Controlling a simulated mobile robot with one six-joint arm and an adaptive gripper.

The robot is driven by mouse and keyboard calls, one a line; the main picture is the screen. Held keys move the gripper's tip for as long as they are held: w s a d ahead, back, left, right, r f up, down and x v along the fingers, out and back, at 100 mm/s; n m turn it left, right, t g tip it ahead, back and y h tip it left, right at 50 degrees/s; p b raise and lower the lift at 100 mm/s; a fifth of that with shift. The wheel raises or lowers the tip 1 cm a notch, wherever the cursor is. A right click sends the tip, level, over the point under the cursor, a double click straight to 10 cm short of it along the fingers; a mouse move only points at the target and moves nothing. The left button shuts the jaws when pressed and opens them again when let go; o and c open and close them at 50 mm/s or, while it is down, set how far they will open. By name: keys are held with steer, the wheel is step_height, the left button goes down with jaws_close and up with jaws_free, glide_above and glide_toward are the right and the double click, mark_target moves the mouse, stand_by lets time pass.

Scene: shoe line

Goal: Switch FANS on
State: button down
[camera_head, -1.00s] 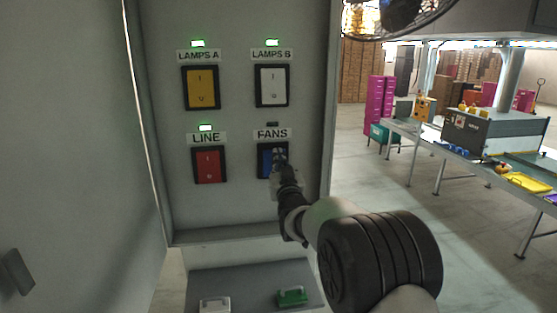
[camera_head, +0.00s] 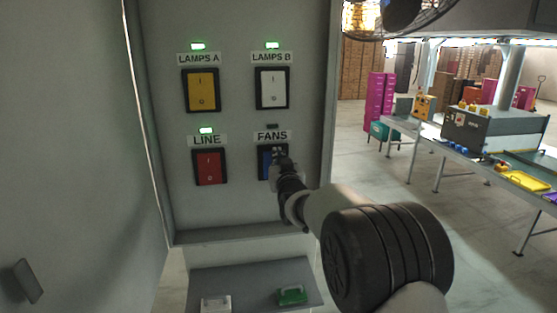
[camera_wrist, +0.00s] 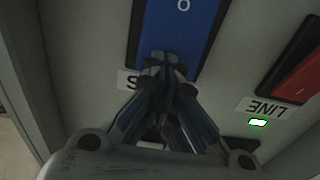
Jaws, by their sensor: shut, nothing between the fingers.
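The FANS switch is a blue rocker in a black frame (camera_head: 264,172), low on the right of the panel. Its indicator (camera_head: 272,126) above the FANS label (camera_head: 272,136) is dark. My gripper (camera_head: 279,158) is shut and empty, in front of the upper part of this rocker, and hides much of it. In the wrist view, turned upside down, the closed fingertips (camera_wrist: 166,61) overlap the label-side end of the blue rocker (camera_wrist: 182,28), whose O mark shows at the other end. I cannot tell whether they touch it. The fingers cover most of the label.
The yellow LAMPS A switch (camera_head: 201,90), white LAMPS B switch (camera_head: 271,88) and red LINE switch (camera_head: 210,167) have lit green indicators. The panel box has raised side walls and a bottom ledge (camera_head: 240,236). Below is a grey shelf (camera_head: 250,285) with a green-handled item (camera_head: 291,294).

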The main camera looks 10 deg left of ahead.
steer(key=shift+w+a+r+g+h+p, duration=0.15)
steer(key=shift+w+r+g+h+p, duration=0.4)
steer(key=shift+g+p, duration=0.55)
steer(key=shift+w, duration=0.1)
